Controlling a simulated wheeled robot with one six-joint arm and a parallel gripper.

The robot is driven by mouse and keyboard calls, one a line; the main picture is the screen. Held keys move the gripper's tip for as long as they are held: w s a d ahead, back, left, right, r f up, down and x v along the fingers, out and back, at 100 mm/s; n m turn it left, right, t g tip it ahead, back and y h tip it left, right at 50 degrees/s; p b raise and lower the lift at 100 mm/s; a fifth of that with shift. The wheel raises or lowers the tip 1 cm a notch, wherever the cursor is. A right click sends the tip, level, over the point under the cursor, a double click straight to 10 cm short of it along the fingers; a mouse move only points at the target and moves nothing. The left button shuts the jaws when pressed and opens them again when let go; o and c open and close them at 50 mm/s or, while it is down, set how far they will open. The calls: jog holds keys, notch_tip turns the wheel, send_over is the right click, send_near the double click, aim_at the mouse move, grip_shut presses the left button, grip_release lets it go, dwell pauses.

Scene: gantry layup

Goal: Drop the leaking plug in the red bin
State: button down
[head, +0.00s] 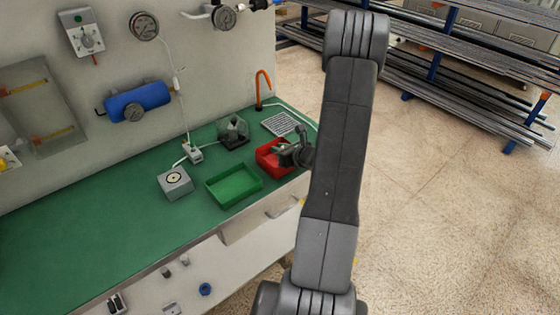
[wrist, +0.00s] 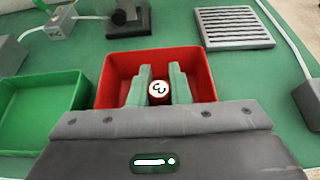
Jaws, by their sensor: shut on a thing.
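My gripper (wrist: 160,88) is shut on a small round plug (wrist: 159,89). The plug has a white face with a black mark like a 3 and a reddish edge; its lower part is hidden. In the wrist view the red bin (wrist: 122,68) lies behind and around the pale green fingers, so the plug appears over the bin's opening. I cannot tell how high above the floor it is. In the head view my gripper (head: 286,153) is at the red bin (head: 265,162), with my arm hiding what lies right of it.
A green tray (head: 233,186) stands left of the red bin on the green bench (head: 110,225). A grey box with a ringed top (head: 174,182), a clear-covered device (head: 233,132) and a slatted grey plate (head: 280,124) are nearby. An orange hooked pipe (head: 260,88) rises behind.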

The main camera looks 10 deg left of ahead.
jog(key=c, duration=1.3)
grip_release()
jog(key=b+v, duration=0.2)
jog(key=v, duration=1.2)
jog(key=shift+a, duration=0.1)
jog(key=shift+w, duration=0.1)
jog(key=p+x, duration=0.2)
jog(key=x, duration=1.1)
jog(key=shift+a, duration=0.1)
jog(key=shift+w+a+r+p, duration=0.1)
jog(key=shift+r+p, duration=0.5)
jog(key=shift+r, duration=0.25)
jog(key=shift+w+a+r+p, duration=0.1)
jog(key=shift+r+p, duration=0.45)
jog(key=shift+r, duration=0.25)
